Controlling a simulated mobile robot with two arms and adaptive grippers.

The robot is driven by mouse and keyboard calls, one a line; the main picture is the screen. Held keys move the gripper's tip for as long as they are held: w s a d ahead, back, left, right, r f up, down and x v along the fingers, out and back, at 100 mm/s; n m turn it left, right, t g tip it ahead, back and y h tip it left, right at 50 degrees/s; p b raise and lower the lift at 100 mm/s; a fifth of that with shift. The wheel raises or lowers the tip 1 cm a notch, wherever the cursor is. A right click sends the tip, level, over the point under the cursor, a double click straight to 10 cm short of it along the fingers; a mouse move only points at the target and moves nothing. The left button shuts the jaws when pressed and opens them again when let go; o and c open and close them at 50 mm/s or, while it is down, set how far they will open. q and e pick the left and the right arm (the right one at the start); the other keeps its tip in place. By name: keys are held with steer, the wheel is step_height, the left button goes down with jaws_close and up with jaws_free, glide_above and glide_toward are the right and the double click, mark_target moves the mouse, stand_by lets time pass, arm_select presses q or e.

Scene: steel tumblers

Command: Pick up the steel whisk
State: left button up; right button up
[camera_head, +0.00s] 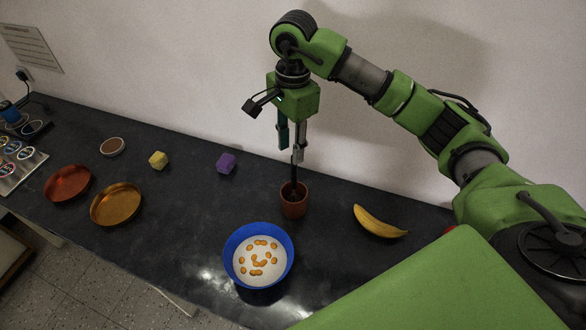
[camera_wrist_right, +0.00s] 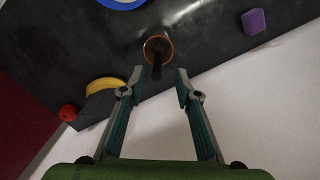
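A small reddish-brown cup (camera_head: 295,208) stands on the dark counter near the wall. A dark, thin upright thing (camera_head: 294,188), which may be the whisk's handle, sticks up out of it; what lies inside the cup is hidden. In the right wrist view the cup (camera_wrist_right: 159,40) and the dark handle (camera_wrist_right: 157,70) lie ahead, roughly in line with the gap between the fingers. My right gripper (camera_head: 291,150) points down above the cup. In the wrist view its fingers (camera_wrist_right: 158,88) are apart with nothing held between them. My left gripper is not in view.
A blue bowl (camera_head: 234,275) with orange pieces on white stands in front of the cup. A banana (camera_head: 379,222) lies right. A purple block (camera_head: 226,162), a yellow block (camera_head: 158,160), and red (camera_head: 67,184) and orange (camera_head: 116,205) dishes sit left. The wall is close behind.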

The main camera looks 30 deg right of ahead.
steer(key=shift+s+d+f+h+p, duration=0.15)
steer(key=shift+f+p, duration=0.2)
steer(key=shift+f, duration=0.3)
steer(key=shift+s+d+f+h+p, duration=0.15)
steer(key=shift+f+p, duration=0.15)
steer(key=shift+f, duration=0.3)
steer(key=p, duration=0.1)
glide_above(294, 186)
steer(key=f, duration=0.4)
steer(key=shift+w+d+f, duration=0.1)
steer(key=shift+w+d, duration=0.1)
steer(key=shift+w, duration=0.15)
steer(key=shift+f, duration=0.35)
steer(key=shift+f+p, duration=0.45)
steer(key=shift+p, duration=0.1)
step_height(294, 186, down, 3)
steer(key=shift+f+p, duration=0.2)
steer(key=shift+p, duration=0.85)
steer(key=shift+f, duration=0.6)
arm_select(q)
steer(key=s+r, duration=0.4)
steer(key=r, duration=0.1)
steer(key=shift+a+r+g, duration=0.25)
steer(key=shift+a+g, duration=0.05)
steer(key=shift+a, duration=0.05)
arm_select(e)
jaws_close()
